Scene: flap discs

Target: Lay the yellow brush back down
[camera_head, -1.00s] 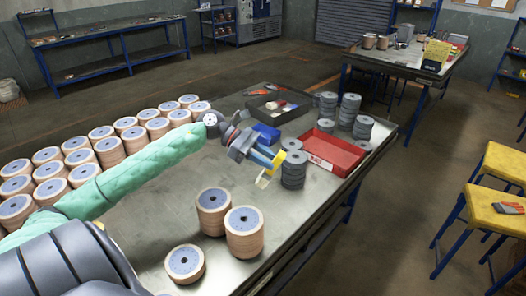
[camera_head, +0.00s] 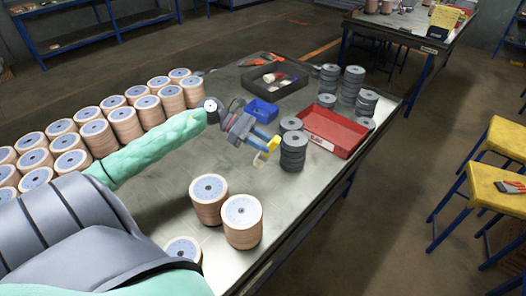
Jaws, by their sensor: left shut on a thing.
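The yellow brush (camera_head: 271,145) has a pale bristle end and shows at the tip of my left gripper (camera_head: 262,140). My left gripper is shut on it, above the metal table (camera_head: 170,208). The brush is just left of a stack of grey flap discs (camera_head: 293,152). I cannot tell whether the brush touches the table. The gripper's fingers hide part of the brush. My right gripper is not in view.
A red tray (camera_head: 334,132) lies right of the grey stack. A blue bin (camera_head: 261,110) and a dark tray (camera_head: 274,83) stand behind the gripper. Tan disc stacks (camera_head: 242,222) stand in front. Bare tabletop lies left of the brush.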

